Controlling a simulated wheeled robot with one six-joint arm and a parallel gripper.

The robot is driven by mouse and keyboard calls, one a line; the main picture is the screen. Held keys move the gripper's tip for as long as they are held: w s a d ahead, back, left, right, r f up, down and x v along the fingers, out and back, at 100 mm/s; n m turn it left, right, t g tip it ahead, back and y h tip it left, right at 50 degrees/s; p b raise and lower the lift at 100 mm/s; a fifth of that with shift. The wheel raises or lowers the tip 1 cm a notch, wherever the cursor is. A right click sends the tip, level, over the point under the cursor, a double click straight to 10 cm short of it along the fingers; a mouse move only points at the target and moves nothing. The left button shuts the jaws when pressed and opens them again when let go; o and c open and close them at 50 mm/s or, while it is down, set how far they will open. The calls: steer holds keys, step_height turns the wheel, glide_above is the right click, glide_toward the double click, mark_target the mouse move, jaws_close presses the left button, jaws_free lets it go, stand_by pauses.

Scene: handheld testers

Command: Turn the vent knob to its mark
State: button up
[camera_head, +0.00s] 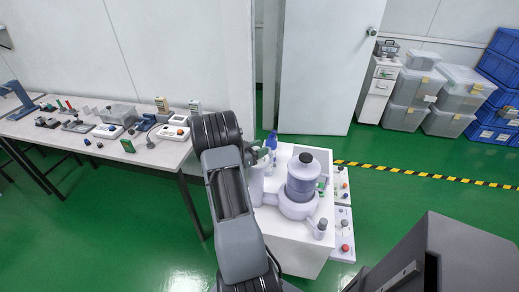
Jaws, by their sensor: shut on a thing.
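A machine with a clear bluish vessel (302,178) and a dark cap stands on a white cabinet (290,250) in the middle of the head view. A pale column (256,186) rises at the machine's left side. My gripper (262,156) is small in the view, beside the top of this column and left of the vessel. It is shut on what seems to be the vent knob. The knob and its mark are hidden by the jaws and my wrist, so the knob's angle cannot be told.
A small cylinder with a grey top (320,228) stands at the cabinet's front right. A blue bottle (271,141) is behind my gripper. Panels with coloured buttons (344,220) lie to the right. A long table (100,150) with several testers stands at left.

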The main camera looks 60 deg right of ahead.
steer(key=shift+c, duration=1)
steer(key=shift+f, duration=0.1)
steer(key=shift+f+b, duration=0.1)
steer(key=shift+b, duration=0.65)
